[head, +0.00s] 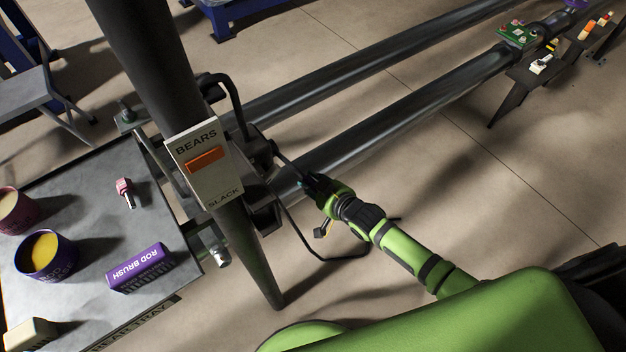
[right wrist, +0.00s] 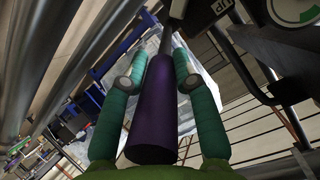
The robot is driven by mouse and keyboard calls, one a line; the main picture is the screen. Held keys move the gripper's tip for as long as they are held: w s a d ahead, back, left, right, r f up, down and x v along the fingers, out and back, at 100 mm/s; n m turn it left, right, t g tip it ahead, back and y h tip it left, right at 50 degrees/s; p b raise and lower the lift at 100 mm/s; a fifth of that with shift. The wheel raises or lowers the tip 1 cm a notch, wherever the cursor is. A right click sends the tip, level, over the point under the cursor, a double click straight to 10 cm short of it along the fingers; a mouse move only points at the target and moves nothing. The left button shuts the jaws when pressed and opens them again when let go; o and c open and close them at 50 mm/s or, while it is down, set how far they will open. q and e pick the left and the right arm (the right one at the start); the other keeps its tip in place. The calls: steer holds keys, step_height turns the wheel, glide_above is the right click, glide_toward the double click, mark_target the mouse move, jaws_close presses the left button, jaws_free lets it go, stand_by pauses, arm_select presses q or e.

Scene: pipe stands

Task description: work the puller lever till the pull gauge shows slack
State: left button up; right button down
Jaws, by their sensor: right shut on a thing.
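The pull gauge (head: 202,166) is a white plate on the dark post, marked BEARS at its top and SLACK at its bottom. Its orange marker (head: 206,159) sits just below BEARS, well above SLACK. My right gripper (head: 318,187) is by the lower pipe, right of the post. In the right wrist view its teal fingers (right wrist: 154,85) are shut on the purple grip of the puller lever (right wrist: 153,120), one on each side. The lever's grey rod (right wrist: 166,40) runs up from the grip. In the head view the grip is mostly hidden. My left gripper is not in view.
A grey tray table (head: 95,225) at left holds tins (head: 47,255), a purple rod brush box (head: 140,267) and a pink piece (head: 124,192). Two long pipes (head: 420,105) run to the upper right. A black cable (head: 320,256) loops below my gripper. Part of a dial (right wrist: 294,10) shows upper right.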

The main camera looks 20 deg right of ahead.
steer(key=shift+s+a+f, duration=0.1)
steer(key=shift+s+a, duration=0.05)
steer(key=shift+a, duration=0.1)
steer(key=c, duration=1)
jaws_free()
steer(key=shift+d, duration=0.15)
steer(key=shift+s+d+r, duration=0.15)
steer(key=shift+s+r, duration=0.1)
steer(key=shift+s, duration=0.15)
steer(key=v, duration=1.1)
steer(key=shift+r, duration=0.1)
